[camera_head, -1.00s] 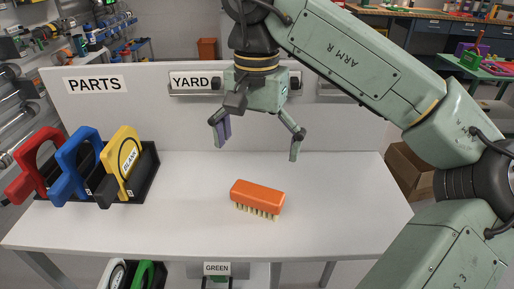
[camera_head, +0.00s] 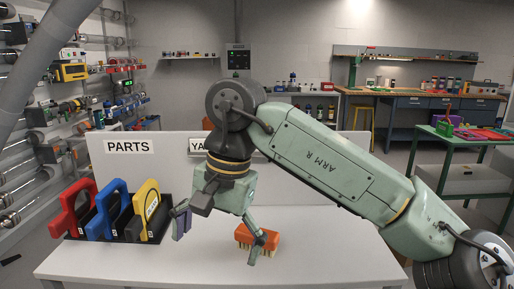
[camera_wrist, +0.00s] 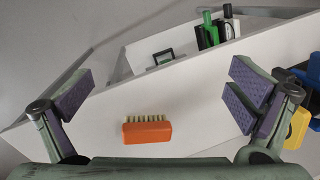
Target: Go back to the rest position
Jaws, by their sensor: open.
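My gripper (camera_head: 217,238) is open and empty above the white table (camera_head: 330,262). Its two fingers are spread wide, and in the wrist view my gripper (camera_wrist: 160,100) has nothing between its purple pads except the view of the table below. An orange brush (camera_head: 270,238) with pale bristles lies on the table. In the head view one finger partly covers it. In the wrist view the brush (camera_wrist: 147,132) lies below, between the fingers and apart from them.
A black rack (camera_head: 133,233) at the table's left holds red (camera_head: 72,207), blue (camera_head: 106,210) and yellow (camera_head: 147,208) handled pieces. A white back panel (camera_head: 130,165) with a PARTS label stands behind. The table's right side is clear.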

